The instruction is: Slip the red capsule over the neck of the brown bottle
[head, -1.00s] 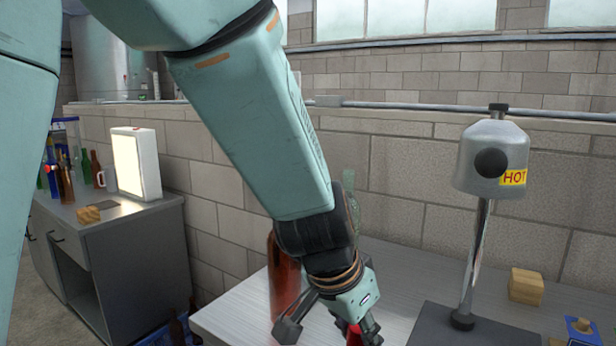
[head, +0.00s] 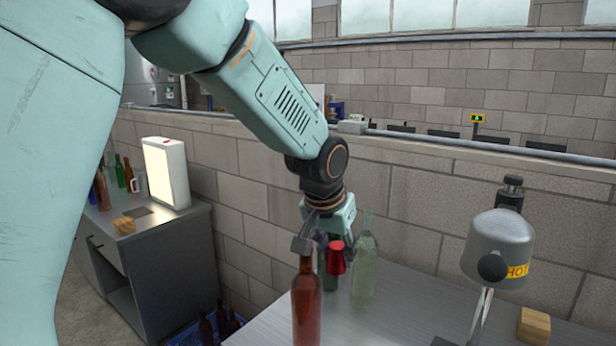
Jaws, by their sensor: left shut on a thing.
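The brown bottle (head: 306,305) stands upright on the steel bench, its lower part cut off by the frame's bottom edge. My left gripper (head: 325,246) points down just above and to the right of it, shut on the red capsule (head: 336,262). The capsule hangs to the right of the bottle's neck in the picture, apart from it and not over it. One dark finger overlaps the top of the neck, so the bottle's mouth is hidden. I cannot tell the depth between capsule and neck. My right gripper is out of view.
A clear bottle (head: 363,272) stands right of the capsule, with a dark green bottle (head: 329,281) partly hidden behind it. A grey heating head marked HOT (head: 498,246) and a wooden block (head: 534,325) are at right. A side cabinet with a lit panel (head: 167,172) is at left.

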